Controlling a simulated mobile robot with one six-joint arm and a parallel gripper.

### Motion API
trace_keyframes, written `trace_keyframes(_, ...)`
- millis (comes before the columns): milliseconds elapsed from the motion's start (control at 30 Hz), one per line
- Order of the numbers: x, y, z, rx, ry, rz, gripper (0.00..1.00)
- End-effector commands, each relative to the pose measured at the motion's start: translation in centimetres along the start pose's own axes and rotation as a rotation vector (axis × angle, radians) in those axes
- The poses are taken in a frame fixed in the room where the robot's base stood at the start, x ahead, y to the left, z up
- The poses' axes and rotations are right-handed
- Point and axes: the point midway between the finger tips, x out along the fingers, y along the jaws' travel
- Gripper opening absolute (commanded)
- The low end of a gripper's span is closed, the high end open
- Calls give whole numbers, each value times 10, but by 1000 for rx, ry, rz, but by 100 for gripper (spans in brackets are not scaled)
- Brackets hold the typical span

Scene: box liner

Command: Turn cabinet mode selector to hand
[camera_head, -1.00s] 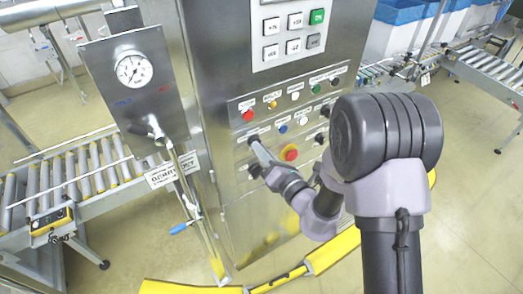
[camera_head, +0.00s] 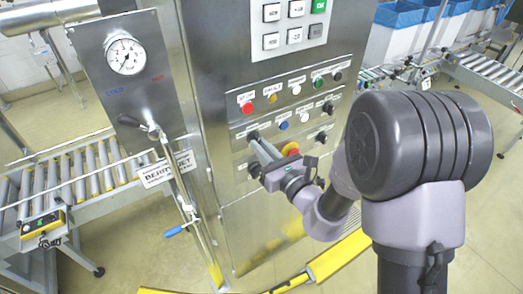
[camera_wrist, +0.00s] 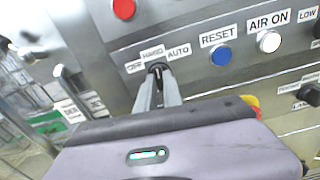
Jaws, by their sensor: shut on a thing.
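The mode selector is a small black knob (camera_wrist: 157,68) in the wrist view, under a label reading OFF, HAND and AUTO. My gripper (camera_wrist: 158,82) is shut on it, one finger on each side. The fingers hide most of the knob, so I cannot tell surely which word it points to. In the head view the selector (camera_head: 253,135) sits at the left end of the panel's second row, with my gripper (camera_head: 258,145) reaching it from the lower right.
The blue RESET button (camera_wrist: 221,53) and white AIR ON button (camera_wrist: 268,41) are to the right, a red button (camera_wrist: 123,8) above. The red-and-yellow emergency stop (camera_head: 291,148) is close beside my gripper. A gauge plate (camera_head: 127,85) with a lever stands left.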

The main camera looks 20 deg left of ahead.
Motion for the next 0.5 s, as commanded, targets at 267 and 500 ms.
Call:
trace_keyframes(267,0,0,-2,-71,3,1,0)
trace_keyframes(500,0,0,-1,-83,3,1,0)
